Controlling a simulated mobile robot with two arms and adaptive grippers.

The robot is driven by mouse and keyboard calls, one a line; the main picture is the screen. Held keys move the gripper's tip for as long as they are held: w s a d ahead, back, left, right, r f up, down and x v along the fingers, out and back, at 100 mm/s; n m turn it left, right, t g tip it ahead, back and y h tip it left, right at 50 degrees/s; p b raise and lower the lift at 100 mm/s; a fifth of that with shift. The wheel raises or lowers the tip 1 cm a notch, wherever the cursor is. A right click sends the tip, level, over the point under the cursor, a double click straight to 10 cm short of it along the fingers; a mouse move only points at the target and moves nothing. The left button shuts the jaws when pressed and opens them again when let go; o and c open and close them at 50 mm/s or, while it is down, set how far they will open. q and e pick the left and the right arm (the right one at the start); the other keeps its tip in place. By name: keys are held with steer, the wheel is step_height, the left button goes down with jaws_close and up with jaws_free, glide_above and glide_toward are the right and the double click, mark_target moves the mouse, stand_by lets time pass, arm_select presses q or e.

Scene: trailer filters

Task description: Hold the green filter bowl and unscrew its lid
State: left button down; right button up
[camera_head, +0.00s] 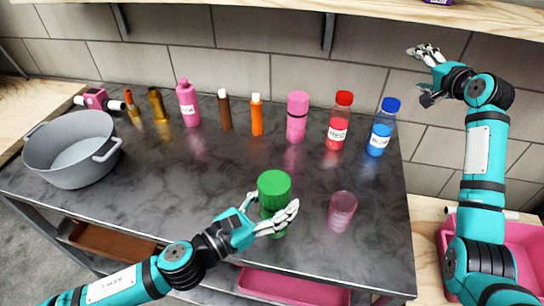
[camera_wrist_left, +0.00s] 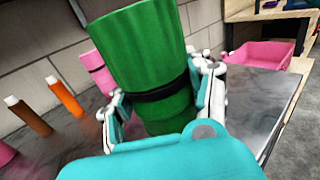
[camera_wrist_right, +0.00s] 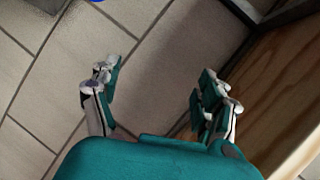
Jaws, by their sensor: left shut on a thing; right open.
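The green filter bowl (camera_head: 274,188) stands near the front edge of the dark table, with its wide ribbed green lid on top. In the left wrist view the ribbed lid (camera_wrist_left: 138,48) sits above a black ring, with the green body (camera_wrist_left: 165,112) below it. My left gripper (camera_head: 272,212) is shut around the body below the lid; its fingers (camera_wrist_left: 162,100) press on both sides. My right gripper (camera_head: 428,72) is raised at the upper right, far from the bowl. In the right wrist view it is open and empty (camera_wrist_right: 158,90), facing the tiled wall.
A pink translucent cup (camera_head: 342,210) stands just right of the bowl. Several bottles, including a red one (camera_head: 339,122) and a blue-capped one (camera_head: 382,128), line the back. A grey pot (camera_head: 70,152) is at left. A shelf (camera_head: 380,14) runs above.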

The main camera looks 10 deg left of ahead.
steer(key=s+a+r+n+g+y, duration=0.15)
steer(key=s+a, duration=0.25)
steer(key=a, duration=0.6)
steer(key=s+a+r+n+g+y, duration=0.1)
steer(key=s+a+r+g+y, duration=0.2)
steer(key=a, duration=0.7)
steer(key=s+a+r+n+g+y, duration=0.1)
steer(key=s+a+r+g, duration=0.3)
steer(key=a, duration=0.7)
steer(key=s+a+f+g, duration=0.2)
steer(key=s+a+f, duration=0.25)
steer(key=s, duration=0.25)
steer(key=m+g+h, duration=0.2)
steer(key=g+h, duration=0.2)
steer(key=h, duration=0.6)
glide_above(273, 182)
steer(key=shift+t+y, duration=0.25)
steer(key=f, duration=0.6)
steer(key=shift+a, duration=0.2)
steer(key=shift+d+f+m, duration=0.2)
steer(key=shift+f+m, duration=0.05)
steer(key=shift+f, duration=0.1)
step_height(273, 182, down, 7)
steer(key=shift+f, duration=0.15)
steer(key=shift+c, duration=0.2)
